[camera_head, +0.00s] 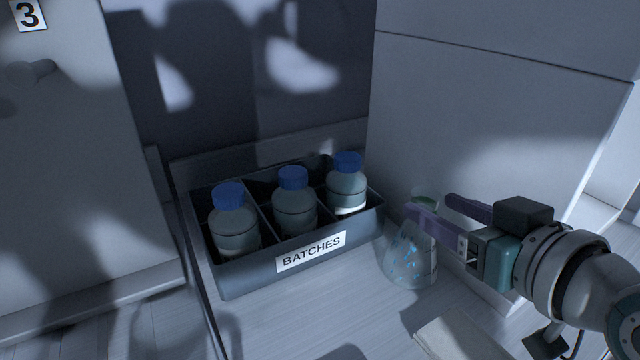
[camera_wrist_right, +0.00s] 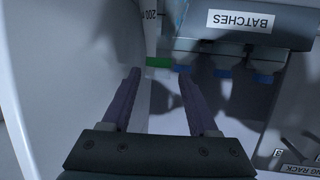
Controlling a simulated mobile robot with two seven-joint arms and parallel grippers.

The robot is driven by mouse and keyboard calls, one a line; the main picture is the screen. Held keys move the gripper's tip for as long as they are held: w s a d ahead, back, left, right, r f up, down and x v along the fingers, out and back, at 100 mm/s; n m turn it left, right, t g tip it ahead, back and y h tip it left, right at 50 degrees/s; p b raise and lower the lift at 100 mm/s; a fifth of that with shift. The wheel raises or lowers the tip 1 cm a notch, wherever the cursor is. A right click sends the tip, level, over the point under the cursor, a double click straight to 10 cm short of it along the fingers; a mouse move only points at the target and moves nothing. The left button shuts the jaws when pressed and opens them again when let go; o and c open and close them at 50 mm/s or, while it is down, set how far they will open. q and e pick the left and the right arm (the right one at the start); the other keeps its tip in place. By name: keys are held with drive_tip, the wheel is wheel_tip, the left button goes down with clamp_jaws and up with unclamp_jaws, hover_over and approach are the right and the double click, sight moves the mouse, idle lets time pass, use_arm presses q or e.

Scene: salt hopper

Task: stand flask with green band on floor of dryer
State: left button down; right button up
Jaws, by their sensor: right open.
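A clear conical flask (camera_head: 410,262) with blue marks stands upright on the pale floor, right of the bottle box. Its green band (camera_head: 427,200) is at the neck, and the band also shows in the right wrist view (camera_wrist_right: 158,62). My right gripper (camera_head: 428,204) reaches in from the right at neck height, its purple fingers open. In the right wrist view its fingertips (camera_wrist_right: 159,72) lie either side of the green band; I cannot tell how deep the neck sits between them. My left gripper is not in view. I cannot tell which enclosure is the dryer.
A dark divided box labelled BATCHES (camera_head: 330,258) holds three blue-capped bottles (camera_head: 295,203) just left of the flask. A pale wall block (camera_head: 480,110) stands close behind it on the right. A door marked 3 (camera_head: 75,140) is at left. The floor in front is mostly clear.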

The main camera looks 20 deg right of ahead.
drive_tip(key=x, duration=0.4)
drive_tip(key=b+x, duration=0.1)
drive_tip(key=x, duration=0.2)
drive_tip(key=shift+d+f, duration=0.15)
drive_tip(key=shift+f, duration=0.15)
clamp_jaws()
idle(0.4)
